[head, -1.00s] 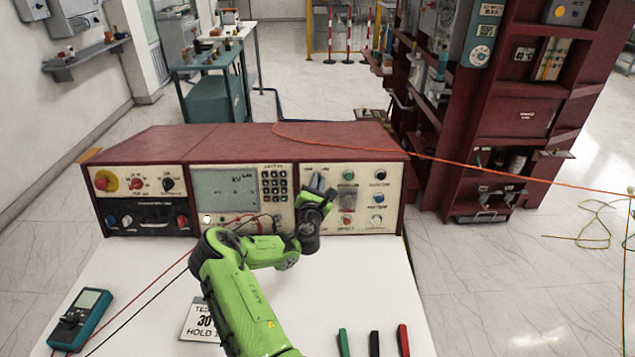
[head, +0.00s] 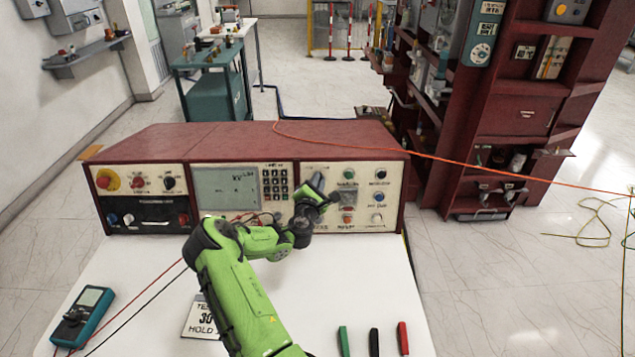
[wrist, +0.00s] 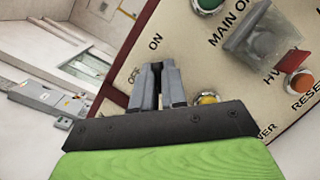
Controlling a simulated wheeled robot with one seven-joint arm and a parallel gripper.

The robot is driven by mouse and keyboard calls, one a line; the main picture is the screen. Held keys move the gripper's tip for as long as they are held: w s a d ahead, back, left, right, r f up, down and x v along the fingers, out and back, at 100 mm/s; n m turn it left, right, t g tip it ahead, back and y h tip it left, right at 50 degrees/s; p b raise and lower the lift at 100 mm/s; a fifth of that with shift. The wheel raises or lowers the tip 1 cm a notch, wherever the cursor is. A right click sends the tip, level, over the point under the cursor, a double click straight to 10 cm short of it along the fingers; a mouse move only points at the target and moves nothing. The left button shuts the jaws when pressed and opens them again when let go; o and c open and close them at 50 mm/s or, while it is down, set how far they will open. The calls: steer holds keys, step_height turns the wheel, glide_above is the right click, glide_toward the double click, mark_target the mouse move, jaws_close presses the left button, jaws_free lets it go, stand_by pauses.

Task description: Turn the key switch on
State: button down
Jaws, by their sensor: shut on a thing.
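The dark key switch (wrist: 157,68) shows as a small piece between the fingertips of my gripper (wrist: 158,72) in the wrist view. The fingers are shut on it, hiding most of it. The words OFF and ON are printed on the cream panel (wrist: 190,55) just beyond the fingertips, OFF to the left and ON above. In the head view my gripper (head: 317,184) is at the upper left of the console's right-hand panel (head: 360,208) and tilted. It hides the key switch there. The key's exact angle cannot be told.
Close by are a clear-covered button (wrist: 258,38), a green button (wrist: 208,4) and a yellow button (wrist: 207,98). The red console (head: 240,143) stands on a white table (head: 370,285). A multimeter (head: 82,317) lies at left; green, black and red probes lie at the front.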

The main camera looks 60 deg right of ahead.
steer(key=c, duration=1.3)
jaws_free()
steer(key=shift+o, duration=0.2)
steer(key=shift+a, duration=0.1)
steer(key=b+v, duration=0.4)
steer(key=v, duration=1.1)
steer(key=shift+s+a, duration=0.2)
steer(key=shift+a, duration=0.05)
steer(key=shift+r, duration=0.1)
